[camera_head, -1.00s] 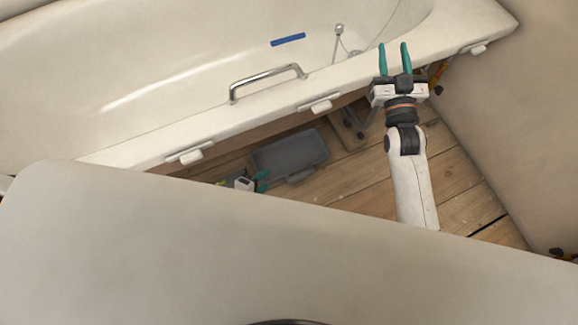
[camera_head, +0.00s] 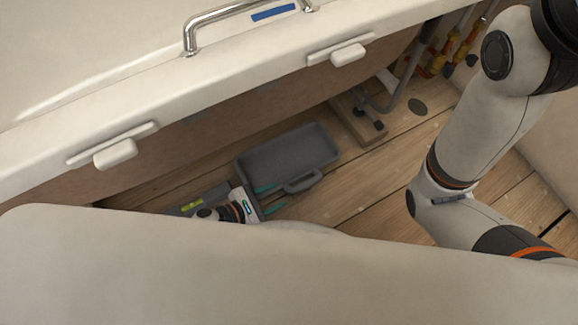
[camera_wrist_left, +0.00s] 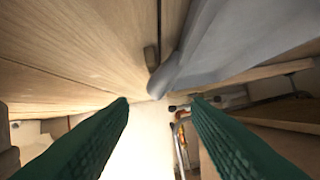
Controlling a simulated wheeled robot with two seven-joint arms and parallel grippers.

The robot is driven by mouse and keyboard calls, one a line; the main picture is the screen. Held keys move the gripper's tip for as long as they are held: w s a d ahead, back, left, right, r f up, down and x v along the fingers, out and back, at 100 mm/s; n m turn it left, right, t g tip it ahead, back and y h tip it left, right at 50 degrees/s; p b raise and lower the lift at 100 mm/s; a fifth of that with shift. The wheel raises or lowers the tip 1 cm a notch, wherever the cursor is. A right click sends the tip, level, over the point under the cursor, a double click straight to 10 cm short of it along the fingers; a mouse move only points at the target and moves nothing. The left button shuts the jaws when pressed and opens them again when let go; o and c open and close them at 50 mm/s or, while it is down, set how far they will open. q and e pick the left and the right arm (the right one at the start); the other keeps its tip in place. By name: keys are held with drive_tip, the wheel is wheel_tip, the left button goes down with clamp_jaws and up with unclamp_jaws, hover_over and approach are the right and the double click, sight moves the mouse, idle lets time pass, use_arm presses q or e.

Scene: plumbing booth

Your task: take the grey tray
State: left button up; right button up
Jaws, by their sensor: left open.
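The grey tray (camera_head: 290,152) lies on the wooden floor beside the bathtub. It is shallow and rectangular, with a loop handle (camera_head: 303,182) on its near side. My left gripper (camera_head: 271,200) is open, low at the tray's near left corner, with one finger close to its side and the other nearer the handle. In the left wrist view, the tray (camera_wrist_left: 232,38) fills the upper right, and a rounded grey part of it ends ahead, between the open fingertips (camera_wrist_left: 160,101). Contact cannot be told. My right arm shows at the right; its gripper is out of sight.
The bathtub rim (camera_head: 250,88) overhangs the back of the floor. A yellow-green item (camera_head: 192,204) lies left of my left gripper. A wooden block with grey pipe (camera_head: 365,115) stands right of the tray. A pale surface (camera_head: 250,270) covers the foreground.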

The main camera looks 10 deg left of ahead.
sight(293, 189)
use_arm(q)
drive_tip(key=b+x, duration=0.2)
drive_tip(key=x, duration=0.4)
drive_tip(key=shift+d, duration=0.1)
drive_tip(key=b+x, duration=0.3)
drive_tip(key=x, duration=0.1)
drive_tip(key=shift+s+d+r, duration=0.15)
drive_tip(key=shift+d, duration=0.25)
drive_tip(key=shift+w+d, duration=0.3)
drive_tip(key=shift+d, duration=0.1)
clamp_jaws()
